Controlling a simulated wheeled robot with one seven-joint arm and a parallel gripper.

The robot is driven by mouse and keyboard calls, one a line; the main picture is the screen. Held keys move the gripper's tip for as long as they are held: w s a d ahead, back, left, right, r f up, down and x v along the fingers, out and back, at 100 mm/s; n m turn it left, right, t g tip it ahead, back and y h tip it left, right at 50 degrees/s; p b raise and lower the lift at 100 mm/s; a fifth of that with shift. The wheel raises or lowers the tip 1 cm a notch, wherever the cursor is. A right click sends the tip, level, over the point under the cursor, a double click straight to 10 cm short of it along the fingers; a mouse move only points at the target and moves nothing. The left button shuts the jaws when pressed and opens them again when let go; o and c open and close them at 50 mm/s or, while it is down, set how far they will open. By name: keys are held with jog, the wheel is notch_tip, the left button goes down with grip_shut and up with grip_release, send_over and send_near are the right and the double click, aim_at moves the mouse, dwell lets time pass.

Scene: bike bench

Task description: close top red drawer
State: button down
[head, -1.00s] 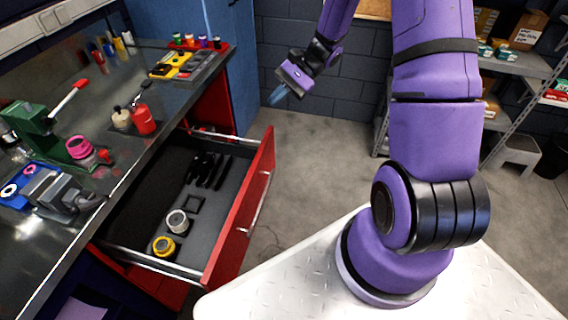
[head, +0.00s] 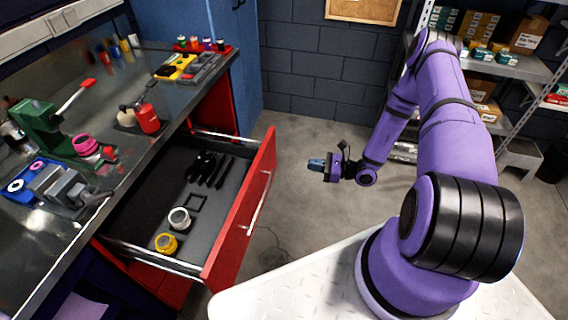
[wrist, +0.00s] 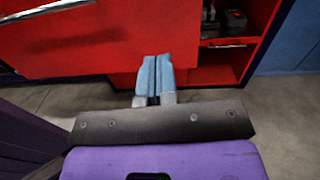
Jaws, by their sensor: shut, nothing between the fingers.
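The top red drawer (head: 240,214) stands pulled out from under the bench, with its silver handle (head: 258,203) on the front. Inside lie several black tools (head: 208,168), a silver round part (head: 179,219) and a yellow round part (head: 166,243). My gripper (head: 316,164) is to the right of the drawer front, apart from it, its fingers pointing left. In the wrist view my gripper's blue fingers (wrist: 154,77) are together and empty, in front of the red drawer front (wrist: 120,45). Part of a silver handle (wrist: 45,10) shows at the upper left there.
The metal bench top (head: 120,100) carries a green press (head: 42,127), a vise (head: 68,187) and a red bottle (head: 147,119). An open red compartment (wrist: 225,50) shows right of the drawer in the wrist view. Grey floor (head: 310,215) is clear around my gripper. Shelves (head: 500,60) stand at the back right.

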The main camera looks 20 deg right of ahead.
jog(key=f+m, duration=0.1)
jog(key=f, duration=0.1)
send_near(271, 160)
jog(key=shift+t, duration=0.4)
jog(key=x, duration=0.7)
jog(key=shift+a+f, duration=0.3)
